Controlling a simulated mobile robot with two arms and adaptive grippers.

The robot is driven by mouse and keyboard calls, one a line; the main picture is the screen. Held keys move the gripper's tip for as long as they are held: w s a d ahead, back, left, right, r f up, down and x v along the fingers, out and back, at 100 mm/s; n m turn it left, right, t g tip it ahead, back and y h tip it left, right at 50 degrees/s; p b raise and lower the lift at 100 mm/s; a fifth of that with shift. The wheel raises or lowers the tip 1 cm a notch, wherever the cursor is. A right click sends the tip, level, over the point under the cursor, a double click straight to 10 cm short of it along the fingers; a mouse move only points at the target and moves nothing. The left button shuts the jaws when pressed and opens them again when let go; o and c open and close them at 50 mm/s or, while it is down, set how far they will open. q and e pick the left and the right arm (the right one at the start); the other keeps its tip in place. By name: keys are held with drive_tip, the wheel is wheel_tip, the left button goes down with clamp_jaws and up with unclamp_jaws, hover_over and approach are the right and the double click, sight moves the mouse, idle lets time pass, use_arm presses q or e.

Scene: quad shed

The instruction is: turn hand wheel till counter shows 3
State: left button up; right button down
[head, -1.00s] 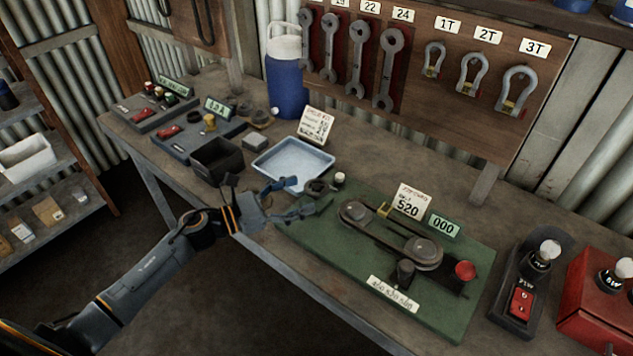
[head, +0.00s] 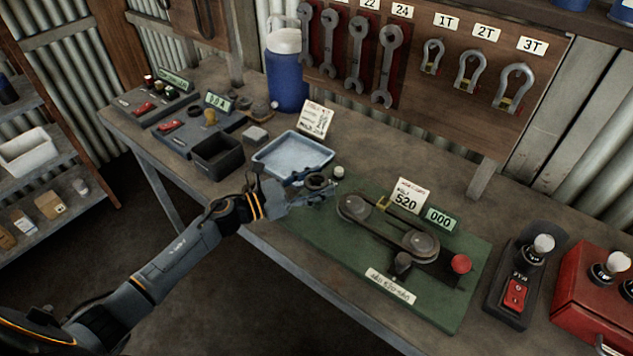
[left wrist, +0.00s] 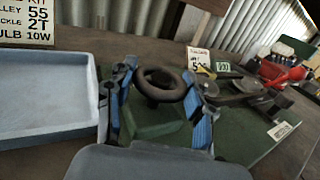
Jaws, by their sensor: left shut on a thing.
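The hand wheel is a dark ring (head: 317,182) at the left end of the green board (head: 420,291). In the left wrist view the wheel (left wrist: 163,91) stands between the blue finger pads. My left gripper (head: 314,188) is shut on the wheel, with one finger on each side; the exact contact is partly hidden. The counter (head: 439,219) is a green display reading 000, beside a card (head: 407,198) marked 520. The counter also shows small in the left wrist view (left wrist: 223,67). My right gripper is not in view.
A blue tray (head: 292,170) lies just left of the wheel, with a black bin (head: 218,170) beyond. The board carries a belt with pulleys (head: 420,242) and a red knob (head: 461,264). A box with a red switch (head: 515,295) stands at the right.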

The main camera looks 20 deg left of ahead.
use_arm(q)
drive_tip(key=shift+n+t+y, duration=0.3)
drive_tip(key=shift+y, duration=0.1)
drive_tip(key=n+t+y+p, duration=0.1)
drive_tip(key=n+t+y, duration=0.2)
drive_tip(key=n+y, duration=0.1)
drive_tip(key=shift+r+y+p, duration=0.1)
drive_tip(key=shift+y+p, duration=0.25)
drive_tip(key=shift+y, duration=0.35)
drive_tip(key=shift+n+t+y+p, duration=0.35)
drive_tip(key=shift+n+t+y, duration=0.45)
drive_tip(key=shift+n+y, duration=1.15)
drive_tip(key=shift+m+y, duration=0.25)
drive_tip(key=shift+y, duration=0.3)
drive_tip(key=o, duration=1.2)
drive_tip(key=shift+s, duration=0.1)
